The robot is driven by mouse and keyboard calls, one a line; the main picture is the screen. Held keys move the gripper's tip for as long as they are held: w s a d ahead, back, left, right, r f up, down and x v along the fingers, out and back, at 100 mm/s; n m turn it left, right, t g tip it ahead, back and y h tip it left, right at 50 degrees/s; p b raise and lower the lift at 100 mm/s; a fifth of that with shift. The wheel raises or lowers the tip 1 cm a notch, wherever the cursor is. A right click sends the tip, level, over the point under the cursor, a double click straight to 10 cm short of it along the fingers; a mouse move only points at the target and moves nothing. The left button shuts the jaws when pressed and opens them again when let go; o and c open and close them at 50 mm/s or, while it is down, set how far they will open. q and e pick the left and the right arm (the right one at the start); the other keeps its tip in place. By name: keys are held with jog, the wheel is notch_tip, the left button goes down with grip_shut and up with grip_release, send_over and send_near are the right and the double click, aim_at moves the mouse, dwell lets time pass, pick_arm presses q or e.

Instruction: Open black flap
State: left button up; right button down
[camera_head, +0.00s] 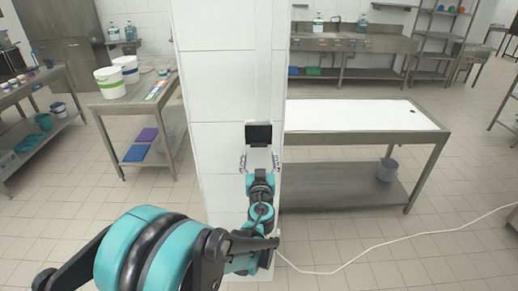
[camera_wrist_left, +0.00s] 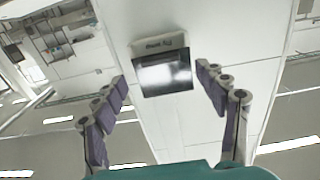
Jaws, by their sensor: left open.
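The black flap (camera_head: 259,134) is a small dark square on the front face of the white tiled pillar. It also shows in the left wrist view (camera_wrist_left: 164,74), with a glossy reflection and a light strip with dark lettering along one edge. It looks closed in both views. My left gripper (camera_head: 260,160) is just below the flap in the head view, fingers spread and pointing up towards it. In the left wrist view my open left gripper (camera_wrist_left: 163,77) has one finger on each side of the flap, with nothing between them. My right gripper is not in view.
The white tiled pillar (camera_head: 220,70) stands in the middle. A white-topped steel table (camera_head: 350,115) is to its right and a steel table with buckets (camera_head: 115,105) to its left. A white cable (camera_head: 400,242) lies on the tiled floor at the right, where the floor is mostly clear.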

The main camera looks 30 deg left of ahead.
aim_at(259, 147)
pick_arm(q)
jog(key=x, duration=0.5)
jog(key=shift+w+a+b, duration=0.2)
jog(key=shift+w+b, duration=0.1)
jog(key=shift+b, duration=0.05)
